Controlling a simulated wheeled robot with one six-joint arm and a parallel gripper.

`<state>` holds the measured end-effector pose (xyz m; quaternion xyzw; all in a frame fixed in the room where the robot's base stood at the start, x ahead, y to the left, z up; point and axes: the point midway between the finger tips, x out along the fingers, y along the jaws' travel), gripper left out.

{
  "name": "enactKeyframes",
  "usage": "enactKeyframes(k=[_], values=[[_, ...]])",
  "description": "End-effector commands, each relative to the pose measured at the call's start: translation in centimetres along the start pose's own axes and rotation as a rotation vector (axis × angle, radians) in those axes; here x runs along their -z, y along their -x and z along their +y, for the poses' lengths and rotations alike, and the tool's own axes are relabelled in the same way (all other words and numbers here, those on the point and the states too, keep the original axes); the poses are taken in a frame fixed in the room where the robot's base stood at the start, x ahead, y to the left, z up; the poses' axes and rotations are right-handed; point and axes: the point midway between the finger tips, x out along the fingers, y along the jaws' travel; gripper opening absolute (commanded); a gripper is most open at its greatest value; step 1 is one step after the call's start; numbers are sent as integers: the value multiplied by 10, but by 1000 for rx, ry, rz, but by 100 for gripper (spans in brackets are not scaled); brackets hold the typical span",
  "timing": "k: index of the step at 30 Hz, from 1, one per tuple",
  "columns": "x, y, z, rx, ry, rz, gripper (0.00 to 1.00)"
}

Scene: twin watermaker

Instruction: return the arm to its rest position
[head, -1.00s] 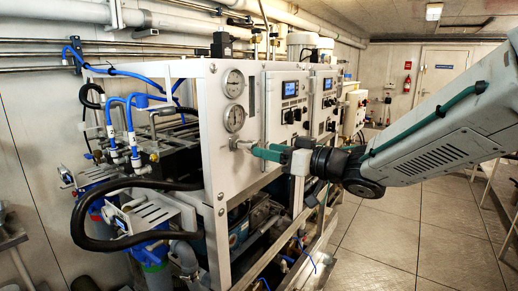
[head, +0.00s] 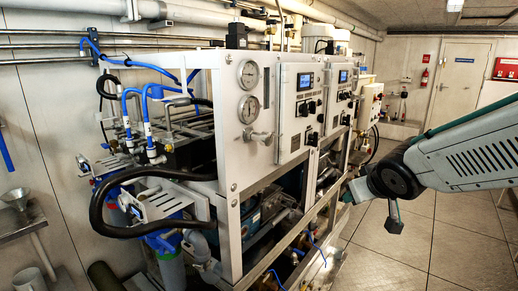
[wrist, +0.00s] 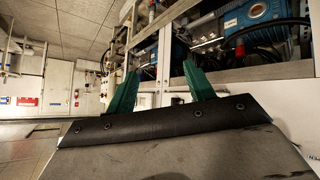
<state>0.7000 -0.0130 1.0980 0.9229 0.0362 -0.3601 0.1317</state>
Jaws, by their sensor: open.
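My gripper shows in the wrist view (wrist: 160,72) with its two green fingers spread apart and nothing between them. In the head view my arm comes in from the right, in front of the white watermaker frame (head: 227,170). The wrist end hangs beside the frame's right side, over the floor, clear of the front panel. The small metal valve handle (head: 260,137) on the panel stands free below two round gauges (head: 248,109).
Blue pumps (wrist: 261,18) and hoses show in the open lower frame. Control boxes with blue screens (head: 304,81) line the front. Tiled floor (head: 390,250) is open to the right. A door (head: 461,80) and a red extinguisher (head: 424,77) are at the back.

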Motion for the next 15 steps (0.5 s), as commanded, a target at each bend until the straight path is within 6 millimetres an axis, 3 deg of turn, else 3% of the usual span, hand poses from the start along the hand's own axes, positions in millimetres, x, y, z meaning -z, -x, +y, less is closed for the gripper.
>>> enactKeyframes(k=[4,9,12,15], values=[[-72,48,18,-68,-56,-300,53],[-145,120,4,-7,-125,-613,53],[-175,163,-14,71,-169,-738,53],[-189,190,-26,123,-210,-780,53]])
